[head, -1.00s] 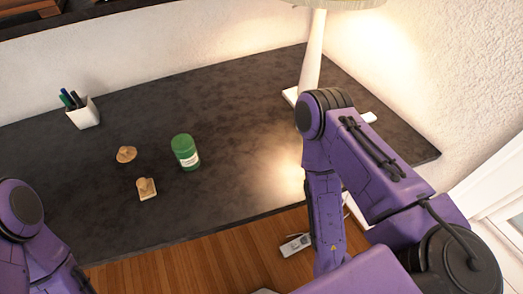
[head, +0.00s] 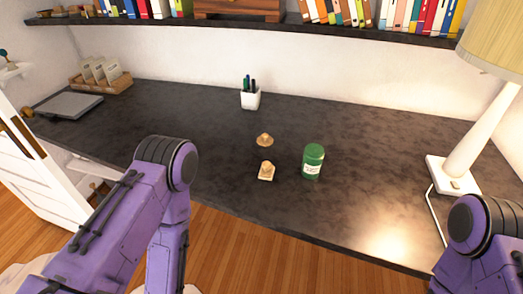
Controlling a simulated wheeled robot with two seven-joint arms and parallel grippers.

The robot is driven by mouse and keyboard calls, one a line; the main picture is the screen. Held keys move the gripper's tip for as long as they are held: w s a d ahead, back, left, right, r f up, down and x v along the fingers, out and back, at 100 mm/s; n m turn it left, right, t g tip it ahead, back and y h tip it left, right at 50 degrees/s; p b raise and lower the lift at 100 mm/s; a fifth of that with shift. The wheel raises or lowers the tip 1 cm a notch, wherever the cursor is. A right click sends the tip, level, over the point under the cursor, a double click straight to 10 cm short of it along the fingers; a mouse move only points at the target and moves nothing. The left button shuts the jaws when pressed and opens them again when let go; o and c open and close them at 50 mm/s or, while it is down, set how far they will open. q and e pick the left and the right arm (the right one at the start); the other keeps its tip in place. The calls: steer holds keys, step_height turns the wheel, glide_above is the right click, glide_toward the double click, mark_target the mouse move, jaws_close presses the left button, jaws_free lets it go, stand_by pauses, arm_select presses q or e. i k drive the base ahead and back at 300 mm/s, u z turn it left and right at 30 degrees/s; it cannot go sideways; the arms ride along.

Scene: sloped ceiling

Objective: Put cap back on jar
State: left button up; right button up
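A green jar (head: 313,160) with a pale label stands upright on the dark desk (head: 210,150), right of the middle. Its top looks green, and I cannot tell whether it is open. Left of the jar lie two small tan pieces: a roundish one with a raised middle (head: 265,140) and, nearer me, a squarish one with a knob (head: 267,171). I cannot tell for sure whether either is the cap. Only upper parts of my two purple arms show, at lower left and lower right; both grippers are out of view.
A white pen cup (head: 250,99) stands behind the tan pieces. A white lamp (head: 470,140) stands at right with its cord running off the front edge. A closed grey laptop (head: 68,106) and wooden tray (head: 104,84) are far left. A bookshelf (head: 180,21) hangs above. The desk between is clear.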

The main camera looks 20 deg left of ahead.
mark_target(314, 154)
steer(key=u, duration=0.05)
steer(key=k, duration=0.2)
steer(key=z, duration=3.1)
steer(key=k, duration=1.9)
steer(key=u, duration=1.85)
